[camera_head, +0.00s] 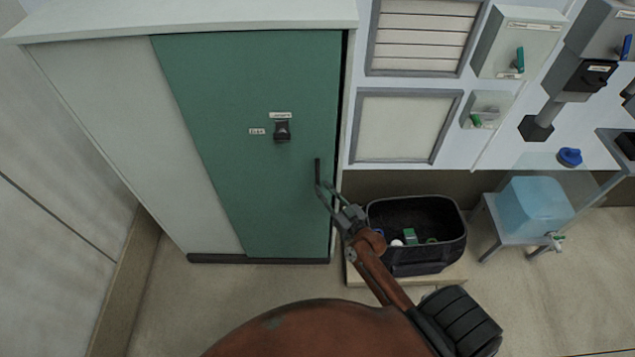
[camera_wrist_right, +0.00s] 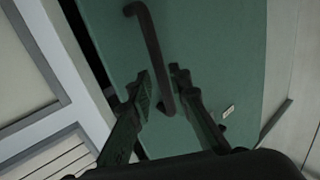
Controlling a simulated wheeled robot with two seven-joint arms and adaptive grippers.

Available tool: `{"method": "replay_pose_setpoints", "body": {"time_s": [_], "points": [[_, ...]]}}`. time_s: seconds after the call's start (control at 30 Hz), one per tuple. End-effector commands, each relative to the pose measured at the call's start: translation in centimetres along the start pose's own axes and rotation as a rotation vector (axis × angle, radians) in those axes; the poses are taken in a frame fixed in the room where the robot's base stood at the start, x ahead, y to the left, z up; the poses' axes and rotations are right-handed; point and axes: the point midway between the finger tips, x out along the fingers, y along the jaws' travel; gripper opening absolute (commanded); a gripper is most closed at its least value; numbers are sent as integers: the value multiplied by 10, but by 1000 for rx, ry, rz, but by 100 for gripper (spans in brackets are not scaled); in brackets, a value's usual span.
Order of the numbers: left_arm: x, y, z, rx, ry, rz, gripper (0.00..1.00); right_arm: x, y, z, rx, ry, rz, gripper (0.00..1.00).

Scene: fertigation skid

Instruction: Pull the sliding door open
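The green sliding door (camera_head: 230,110) is on the front of a pale cabinet, beside a white panel (camera_head: 110,110) to its left. A narrow dark gap runs along the door's right edge. A dark bar handle (camera_head: 318,171) stands near that edge; it also shows in the right wrist view (camera_wrist_right: 151,42). My right gripper (camera_head: 326,191) is at the handle's lower end. In the right wrist view, its two fingers (camera_wrist_right: 163,88) are apart, with the handle's end between them. I cannot tell whether either finger touches it. My left gripper is not in view.
A blue tank (camera_head: 535,207) sits on a stand further right. Wall boxes with switches are above. Floor in front of the cabinet's left side is clear.

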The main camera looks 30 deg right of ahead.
Motion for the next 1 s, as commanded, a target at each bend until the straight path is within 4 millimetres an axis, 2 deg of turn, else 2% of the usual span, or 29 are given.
{"method": "replay_pose_setpoints", "body": {"time_s": [0.13,0.33,0.67,0.9,1.0], "points": [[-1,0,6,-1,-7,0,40,24,0,-1,1,0,-1,18],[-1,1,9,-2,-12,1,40,42,0,1,1,-2,1,18],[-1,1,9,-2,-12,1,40,45,0,1,1,-3,0,17],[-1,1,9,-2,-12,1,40,44,0,1,1,-3,0,1],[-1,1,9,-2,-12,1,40,44,0,1,1,-3,0,0]]}}
